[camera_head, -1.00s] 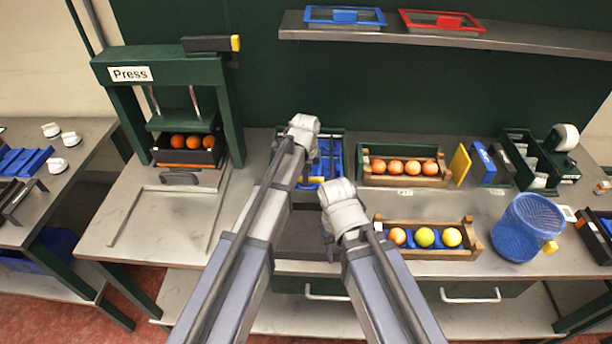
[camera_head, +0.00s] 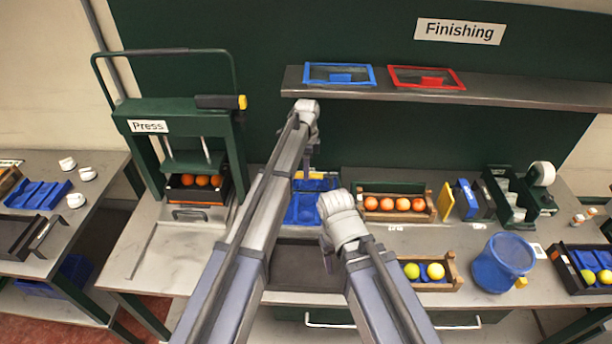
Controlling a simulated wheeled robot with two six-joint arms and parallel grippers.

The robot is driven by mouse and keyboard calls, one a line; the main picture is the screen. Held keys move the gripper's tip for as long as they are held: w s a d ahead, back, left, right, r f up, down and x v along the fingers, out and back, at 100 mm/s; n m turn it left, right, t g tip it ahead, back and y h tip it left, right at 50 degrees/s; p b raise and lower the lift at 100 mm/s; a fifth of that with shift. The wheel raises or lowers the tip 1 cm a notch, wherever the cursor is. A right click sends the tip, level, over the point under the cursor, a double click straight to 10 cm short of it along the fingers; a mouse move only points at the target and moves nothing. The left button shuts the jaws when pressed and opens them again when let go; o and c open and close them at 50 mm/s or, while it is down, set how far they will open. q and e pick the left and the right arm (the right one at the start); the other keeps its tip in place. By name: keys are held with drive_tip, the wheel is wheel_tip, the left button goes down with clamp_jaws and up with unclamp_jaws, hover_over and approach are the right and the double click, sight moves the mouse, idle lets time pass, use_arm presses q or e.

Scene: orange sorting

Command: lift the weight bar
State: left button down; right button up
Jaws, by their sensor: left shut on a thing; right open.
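My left gripper (camera_head: 311,163) hangs below its pale wrist over the blue tray (camera_head: 304,213) at the back of the bench. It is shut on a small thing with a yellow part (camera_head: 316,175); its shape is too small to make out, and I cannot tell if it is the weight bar. My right gripper (camera_head: 325,246) is open, low over the bench front, mostly hidden by its own wrist. A black bar with a yellow end (camera_head: 221,102) lies on top of the green press (camera_head: 180,118) at the left.
An orange crate (camera_head: 377,190) and a crate with yellow-green fruit (camera_head: 453,274) stand right of the arms. A blue basket (camera_head: 503,263) and green organiser (camera_head: 518,205) are farther right. A shelf (camera_head: 500,95) hangs above. The bench left of the arms, before the press, is clear.

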use_arm(q)
drive_tip(key=shift+w+r, duration=0.45)
drive_tip(key=shift+w, duration=0.4)
drive_tip(key=c, duration=1.1)
unclamp_jaws()
drive_tip(key=o, duration=0.3)
drive_tip(key=shift+w+f, duration=0.25)
drive_tip(key=shift+o, duration=0.6)
drive_tip(key=shift+s+r, duration=0.1)
drive_tip(key=shift+s, duration=0.05)
drive_tip(key=shift+p, duration=0.3)
drive_tip(key=shift+r, duration=0.1)
